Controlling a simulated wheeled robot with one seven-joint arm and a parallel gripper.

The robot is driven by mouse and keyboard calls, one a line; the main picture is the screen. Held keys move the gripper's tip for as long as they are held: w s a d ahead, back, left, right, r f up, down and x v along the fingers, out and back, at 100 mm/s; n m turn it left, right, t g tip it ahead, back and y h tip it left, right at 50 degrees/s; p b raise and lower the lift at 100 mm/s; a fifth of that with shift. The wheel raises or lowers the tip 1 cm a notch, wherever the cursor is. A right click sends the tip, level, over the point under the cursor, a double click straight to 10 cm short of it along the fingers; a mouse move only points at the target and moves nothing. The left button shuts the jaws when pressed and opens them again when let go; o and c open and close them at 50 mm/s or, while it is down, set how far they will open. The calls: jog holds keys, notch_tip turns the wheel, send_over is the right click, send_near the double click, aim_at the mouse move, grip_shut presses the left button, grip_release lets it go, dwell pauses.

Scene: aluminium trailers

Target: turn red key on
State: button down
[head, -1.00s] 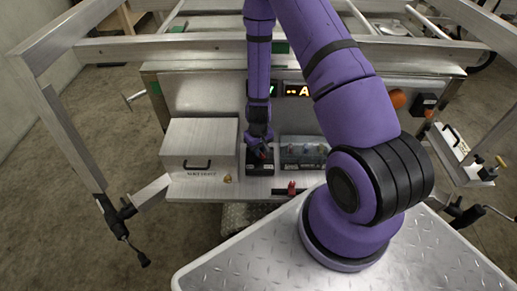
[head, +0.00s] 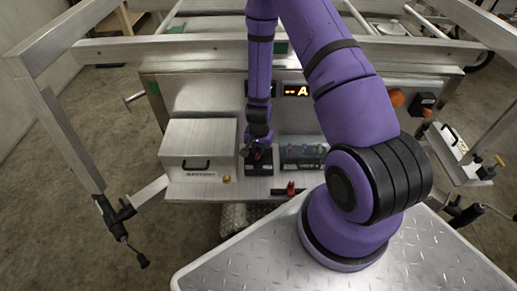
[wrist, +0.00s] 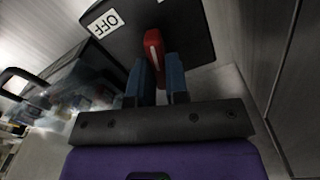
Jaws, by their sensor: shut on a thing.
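The red key (wrist: 153,48) stands on a black panel (wrist: 190,32) in the wrist view. A white label reading OFF (wrist: 103,22) sits to its left on the panel. The blue fingertips of my gripper (wrist: 160,78) are shut on the key, one on each side. In the head view my gripper (head: 257,155) is low over the black box (head: 259,168) on the metal shelf. The key is too small and hidden to make out there.
A metal battery box (head: 200,150) with a black handle stands left of my gripper. A clear-covered switch box (head: 303,157) stands close on the right. A lit display (head: 297,91) is behind. A small red part (head: 291,188) sits on the shelf's front edge.

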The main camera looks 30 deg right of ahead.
jog(key=shift+m, duration=0.5)
jog(key=c, duration=1.1)
grip_release()
notch_tip(320, 180, up, 11)
jog(key=shift+f, duration=0.1)
